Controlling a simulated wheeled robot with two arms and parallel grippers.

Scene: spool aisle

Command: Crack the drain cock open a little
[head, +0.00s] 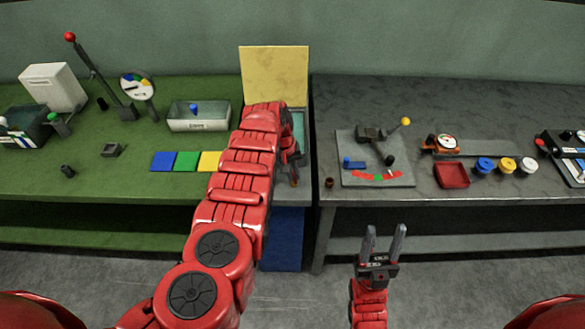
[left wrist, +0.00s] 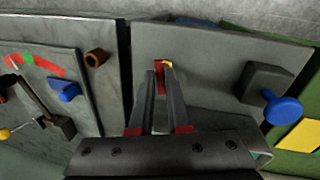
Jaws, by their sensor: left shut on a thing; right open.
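My left arm reaches across the left side of the gap between the benches. Its gripper (head: 292,165) is mostly hidden behind the arm in the head view. In the left wrist view the left gripper (left wrist: 167,72) is shut on a small red handle (left wrist: 160,77) with a bit of yellow beside it, on a grey panel (left wrist: 195,50). I take this handle to be the drain cock; how far it is turned cannot be told. My right gripper (head: 384,232) is open and empty, in front of the grey bench.
A blue knob (left wrist: 282,108) on a dark block stands beside the handle. A yellow board (head: 274,72) rises behind. The grey bench (head: 480,105) holds a lever plate (head: 350,150), a gauge (head: 446,142) and a red tray (head: 451,176). A grey bin (head: 198,123) stands on the green bench.

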